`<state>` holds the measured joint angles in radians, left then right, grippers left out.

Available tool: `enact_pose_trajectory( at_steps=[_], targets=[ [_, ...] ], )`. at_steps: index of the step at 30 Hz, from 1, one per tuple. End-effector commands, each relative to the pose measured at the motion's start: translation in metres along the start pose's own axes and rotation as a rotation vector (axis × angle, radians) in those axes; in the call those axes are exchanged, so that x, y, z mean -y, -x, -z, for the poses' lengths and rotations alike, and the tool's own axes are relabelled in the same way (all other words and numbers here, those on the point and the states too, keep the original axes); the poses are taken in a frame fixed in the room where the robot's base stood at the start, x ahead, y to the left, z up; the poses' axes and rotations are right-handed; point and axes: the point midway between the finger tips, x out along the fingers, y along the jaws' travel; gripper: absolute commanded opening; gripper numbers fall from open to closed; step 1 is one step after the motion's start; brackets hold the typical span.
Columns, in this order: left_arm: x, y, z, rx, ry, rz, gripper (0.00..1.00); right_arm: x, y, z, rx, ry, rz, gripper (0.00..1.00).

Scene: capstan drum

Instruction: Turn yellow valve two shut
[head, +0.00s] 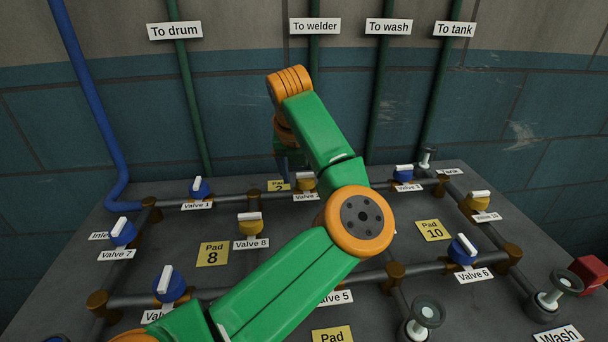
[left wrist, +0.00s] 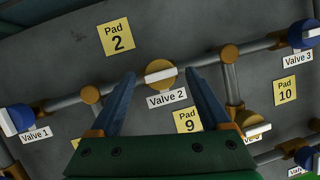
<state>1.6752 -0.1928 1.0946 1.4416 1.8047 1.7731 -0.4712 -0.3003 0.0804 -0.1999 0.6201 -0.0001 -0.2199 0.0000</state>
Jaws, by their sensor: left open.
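Valve 2 is a yellow round valve (left wrist: 160,83) with a white bar handle (left wrist: 160,74), above its label in the left wrist view. The handle lies roughly along its pipe. In the head view the yellow valve (head: 306,185) shows just right of my left wrist, its label partly covered by my arm. My left gripper (left wrist: 160,76) is open and empty, with one blue finger to each side of valve 2 in the picture. I cannot tell how high the fingertips are above it. In the head view the left gripper (head: 289,160) is mostly hidden behind my arm. My right gripper is not in view.
Blue valve 1 (head: 199,187) and blue valve 3 (head: 403,173) sit on the same pipe run. Yellow valve 8 (head: 250,225) is nearer. Pad 2 (left wrist: 116,39) and pad 9 (left wrist: 188,121) are flat yellow plates. A wall with upright pipes (head: 190,100) stands behind.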

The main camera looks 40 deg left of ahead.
Motion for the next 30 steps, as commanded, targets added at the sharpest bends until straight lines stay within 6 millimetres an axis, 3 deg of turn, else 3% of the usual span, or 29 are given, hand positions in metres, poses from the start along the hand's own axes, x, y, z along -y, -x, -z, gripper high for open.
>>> enact_pose_trajectory(
  at_steps=[7,16,30],
  targets=[
    [0.0,-0.003,0.0,0.001,0.0,0.0,0.8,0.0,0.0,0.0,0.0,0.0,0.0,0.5],
    [0.0,-0.003,0.0,0.001,0.0,0.0,0.0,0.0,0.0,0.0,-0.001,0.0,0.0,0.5],
    [-0.002,-0.004,0.0,-0.008,-0.126,0.054,0.0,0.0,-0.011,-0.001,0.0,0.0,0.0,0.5]
  ],
)
